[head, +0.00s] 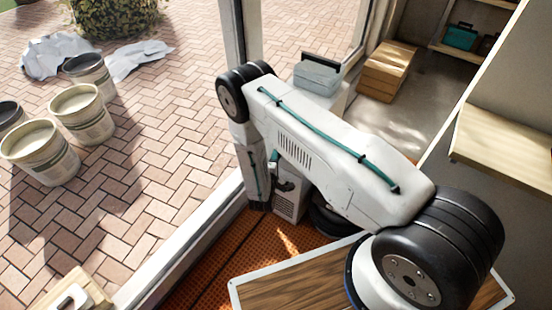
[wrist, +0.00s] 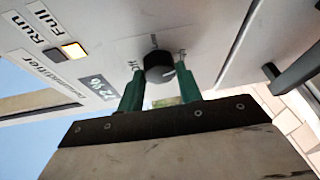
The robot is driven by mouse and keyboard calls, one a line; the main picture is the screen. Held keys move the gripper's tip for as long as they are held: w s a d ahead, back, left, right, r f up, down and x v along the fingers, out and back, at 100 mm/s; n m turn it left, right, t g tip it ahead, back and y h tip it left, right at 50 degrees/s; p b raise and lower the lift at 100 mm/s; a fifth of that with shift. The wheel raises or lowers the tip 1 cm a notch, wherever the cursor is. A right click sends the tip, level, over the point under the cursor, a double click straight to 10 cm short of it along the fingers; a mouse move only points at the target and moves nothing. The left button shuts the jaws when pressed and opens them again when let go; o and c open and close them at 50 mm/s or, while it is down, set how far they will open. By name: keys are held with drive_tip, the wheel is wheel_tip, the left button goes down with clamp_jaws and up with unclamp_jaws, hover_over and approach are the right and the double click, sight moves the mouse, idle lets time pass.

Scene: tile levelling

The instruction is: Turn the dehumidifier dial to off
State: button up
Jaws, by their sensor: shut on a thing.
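The dehumidifier's black round dial (wrist: 158,66) sits on its pale front panel (wrist: 215,35) in the wrist view. My gripper (wrist: 160,72) has its two green fingers on either side of the dial, closed on it. In the head view the dehumidifier (head: 289,205) is a white vented box, mostly hidden behind my arm.
A grey-blue case (head: 317,77) stands beyond my arm and cardboard boxes (head: 387,72) lie on the floor to the right. A wood-topped surface (head: 285,289) is in front. Several buckets (head: 82,112) stand on the brick paving outside the window frame.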

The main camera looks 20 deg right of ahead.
drive_tip(key=shift+w+a+f+n+g+h, duration=0.15)
drive_tip(key=shift+n+g+h, duration=1.4)
drive_tip(key=shift+n, duration=2.5)
drive_tip(key=shift+w+a+r+n+g+h, duration=0.2)
drive_tip(key=shift+n+g+h, duration=1.3)
drive_tip(key=shift+n, duration=2.5)
drive_tip(key=shift+w+a+f+n+g+h, duration=0.2)
drive_tip(key=shift+n+g+h, duration=0.65)
drive_tip(key=shift+n+g, duration=2.25)
drive_tip(key=shift+d+n+t, duration=0.15)
drive_tip(key=shift+n+t, duration=0.9)
drive_tip(key=o, duration=1)
